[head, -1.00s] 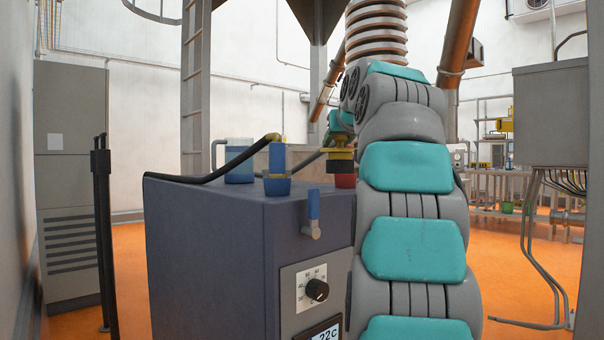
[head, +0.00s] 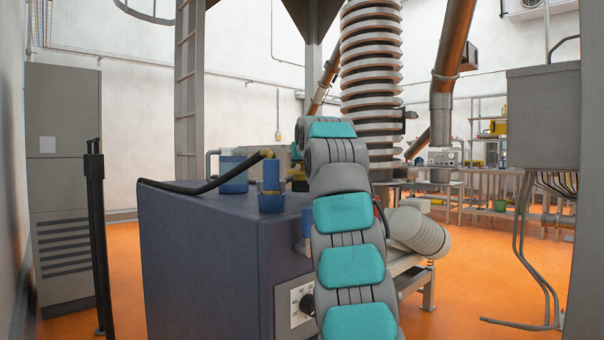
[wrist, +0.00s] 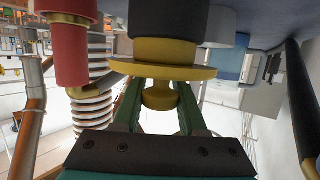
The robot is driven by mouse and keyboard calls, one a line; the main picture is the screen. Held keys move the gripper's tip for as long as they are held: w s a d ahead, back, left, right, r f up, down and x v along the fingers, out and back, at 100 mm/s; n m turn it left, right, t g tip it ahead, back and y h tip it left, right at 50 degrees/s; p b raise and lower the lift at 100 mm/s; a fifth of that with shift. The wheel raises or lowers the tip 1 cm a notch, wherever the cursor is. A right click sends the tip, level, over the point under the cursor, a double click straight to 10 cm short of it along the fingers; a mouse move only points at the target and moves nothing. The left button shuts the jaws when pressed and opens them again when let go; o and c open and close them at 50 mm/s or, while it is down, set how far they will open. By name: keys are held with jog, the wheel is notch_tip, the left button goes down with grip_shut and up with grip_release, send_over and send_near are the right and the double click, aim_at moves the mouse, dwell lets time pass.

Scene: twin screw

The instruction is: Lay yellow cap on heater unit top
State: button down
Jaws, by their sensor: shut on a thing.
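My gripper (wrist: 160,93) is shut on the yellow cap (wrist: 150,72), with its green fingers on either side of the cap's knob. The cap has a wide flange and a black cylindrical part beyond it, which runs out of the wrist view. The heater unit (head: 205,215) is the dark blue-grey box in the head view. Its top also shows at the upper right of the wrist view (wrist: 275,22). In the head view, the cap (head: 298,174) is small and partly behind my arm, over the far right part of the top. I cannot tell whether it touches the top.
A red fitting with a yellow ring (wrist: 68,45) stands close to the cap. A blue valve fitting (head: 271,188) and a black hose (head: 190,187) occupy the heater top. A blue canister (head: 233,170) stands behind. The top's near left part is clear.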

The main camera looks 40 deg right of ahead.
jog(key=shift+f+b, duration=0.75)
jog(key=shift+f, duration=0.8)
jog(key=shift+f, duration=0.15)
jog(key=shift+c, duration=2.3)
grip_release()
jog(key=shift+s+r, duration=0.2)
jog(key=shift+r, duration=0.05)
jog(key=b+v, duration=0.2)
jog(key=v, duration=0.9)
jog(key=shift+s+a+b, duration=0.25)
jog(key=shift+a+b, duration=0.05)
jog(key=shift+b, duration=0.1)
jog(key=shift+r, duration=0.1)
